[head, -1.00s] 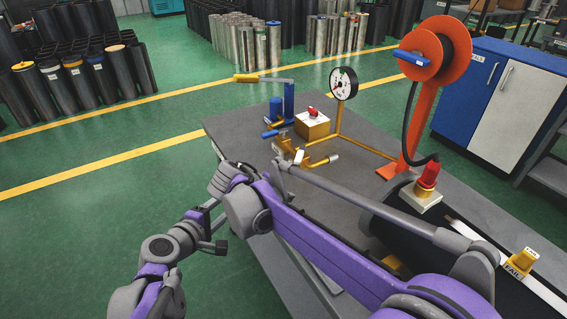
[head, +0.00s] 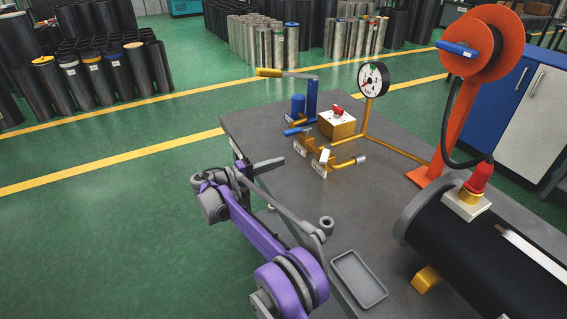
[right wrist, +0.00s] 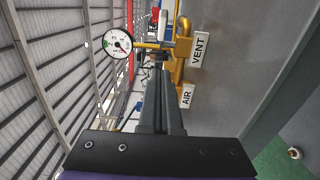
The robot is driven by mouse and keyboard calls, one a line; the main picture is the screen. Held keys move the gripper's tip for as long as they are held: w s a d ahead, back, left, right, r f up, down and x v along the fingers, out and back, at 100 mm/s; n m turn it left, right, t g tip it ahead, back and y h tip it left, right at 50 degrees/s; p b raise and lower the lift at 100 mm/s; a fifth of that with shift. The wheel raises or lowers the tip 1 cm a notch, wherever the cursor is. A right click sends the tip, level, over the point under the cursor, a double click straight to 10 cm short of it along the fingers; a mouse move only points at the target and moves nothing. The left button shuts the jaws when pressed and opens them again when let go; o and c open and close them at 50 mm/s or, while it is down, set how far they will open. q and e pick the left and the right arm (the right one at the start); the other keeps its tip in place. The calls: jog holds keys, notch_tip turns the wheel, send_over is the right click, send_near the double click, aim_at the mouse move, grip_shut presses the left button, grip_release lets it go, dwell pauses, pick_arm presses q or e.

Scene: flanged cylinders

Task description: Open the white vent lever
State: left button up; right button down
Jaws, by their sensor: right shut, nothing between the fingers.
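The white vent lever (head: 324,155) stands up from a yellow valve on the workbench, with a white tag below it. Beside it, a blue lever (head: 297,131) sits on the neighbouring valve. In the right wrist view a tag reading VENT (right wrist: 200,48) and one reading AIR (right wrist: 187,96) show beside the yellow pipes. My right gripper (head: 272,164) is left of the valves in the head view, apart from the lever. In the right wrist view its fingers (right wrist: 161,75) are shut and empty, pointing toward the valves. The white lever is hard to make out there. My left gripper is out of view.
A pressure gauge (head: 373,79) rises on yellow pipe behind the valves. A yellow box with a red knob (head: 337,122) stands close by. An orange reel stand (head: 462,110), black cylinder (head: 480,240) and grey tray (head: 358,279) occupy the right and front.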

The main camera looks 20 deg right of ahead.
send_near(326, 153)
jog(key=w+d, duration=0.1)
jog(key=w, duration=0.3)
jog(key=d, duration=0.1)
jog(key=s+d, duration=0.2)
jog(key=shift+s+d+f, duration=0.25)
jog(key=shift+d+f, duration=0.1)
jog(key=shift+d, duration=0.05)
jog(key=shift+s, duration=0.1)
